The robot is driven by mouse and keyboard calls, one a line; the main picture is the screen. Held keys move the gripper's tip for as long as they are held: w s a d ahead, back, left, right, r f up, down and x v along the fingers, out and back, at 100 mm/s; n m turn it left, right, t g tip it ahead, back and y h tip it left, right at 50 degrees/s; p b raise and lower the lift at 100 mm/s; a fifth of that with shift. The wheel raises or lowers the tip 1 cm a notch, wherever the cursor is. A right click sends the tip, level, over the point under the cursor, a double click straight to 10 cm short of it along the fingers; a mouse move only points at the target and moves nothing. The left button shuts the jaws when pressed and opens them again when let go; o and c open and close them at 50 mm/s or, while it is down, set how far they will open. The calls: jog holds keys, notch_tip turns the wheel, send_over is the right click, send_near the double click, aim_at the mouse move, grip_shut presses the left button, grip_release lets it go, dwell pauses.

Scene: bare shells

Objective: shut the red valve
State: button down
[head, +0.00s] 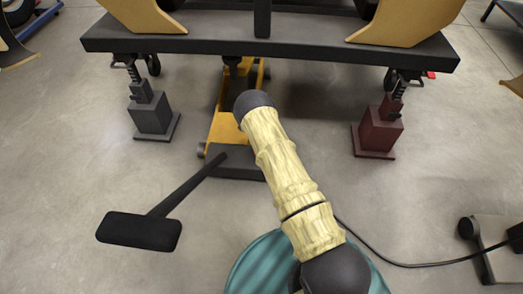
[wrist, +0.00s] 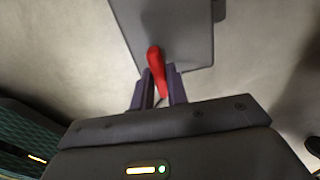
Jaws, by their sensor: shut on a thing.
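The red valve shows as a red lever (wrist: 156,66) in the wrist view, in front of a grey plate (wrist: 185,35). My gripper (wrist: 161,84) has its two dark purple fingers on either side of the lever and is shut on it. The lever's rounded end sticks out past the fingertips, and its lower part narrows between them. I cannot make out the gripper or this lever in the head view, where my arm crosses the middle.
A dark beam (head: 200,45) spans the top of the head view. Under it stand a grey jack (head: 152,115), a dark red jack (head: 378,132) and a yellow jack (head: 223,125). A black T-shaped thing (head: 140,231) is at lower left. A cable (head: 420,264) crosses the floor at right.

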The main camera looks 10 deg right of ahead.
dwell(0.4)
jog(key=c, duration=1.4)
grip_release()
notch_tip(320, 180, up, 17)
jog(key=p, duration=0.7)
jog(key=shift+r, duration=0.2)
